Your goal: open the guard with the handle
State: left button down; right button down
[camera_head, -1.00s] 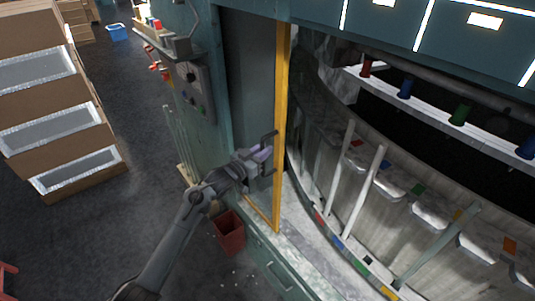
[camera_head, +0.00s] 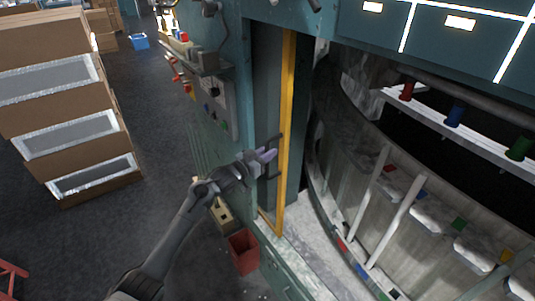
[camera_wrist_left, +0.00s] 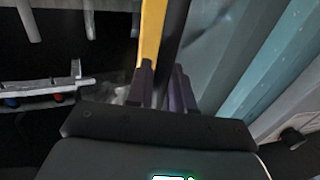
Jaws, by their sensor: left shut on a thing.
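The guard (camera_head: 268,80) is a grey-teal panel with a yellow upright edge strip (camera_head: 287,110), in the left part of the machine opening. Its handle (camera_head: 271,177) is a dark bracket beside the yellow strip. My left gripper (camera_head: 268,155) is at the handle, with its purple-tipped fingers shut on it. In the left wrist view my left gripper's two dark fingers (camera_wrist_left: 166,88) stand next to the yellow strip (camera_wrist_left: 151,35). The grip itself is largely hidden there. Right of the strip in the head view, the opening is uncovered. My right gripper is not in view.
Inside the machine are a curved carrier with pale glass tubes (camera_head: 400,220) and a rail with coloured spools (camera_head: 455,115). A control panel (camera_head: 212,95) is left of the guard. A red bin (camera_head: 243,252) stands below my arm. Cardboard boxes (camera_head: 60,110) stand at left.

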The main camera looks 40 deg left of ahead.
pick_arm(q)
jog(key=c, duration=1.2)
grip_release()
jog(key=shift+o, duration=0.2)
jog(key=shift+s, duration=0.1)
jog(key=s+a+b, duration=0.1)
jog(key=s, duration=0.9)
jog(key=shift+s+a, duration=0.2)
jog(key=shift+s, duration=0.1)
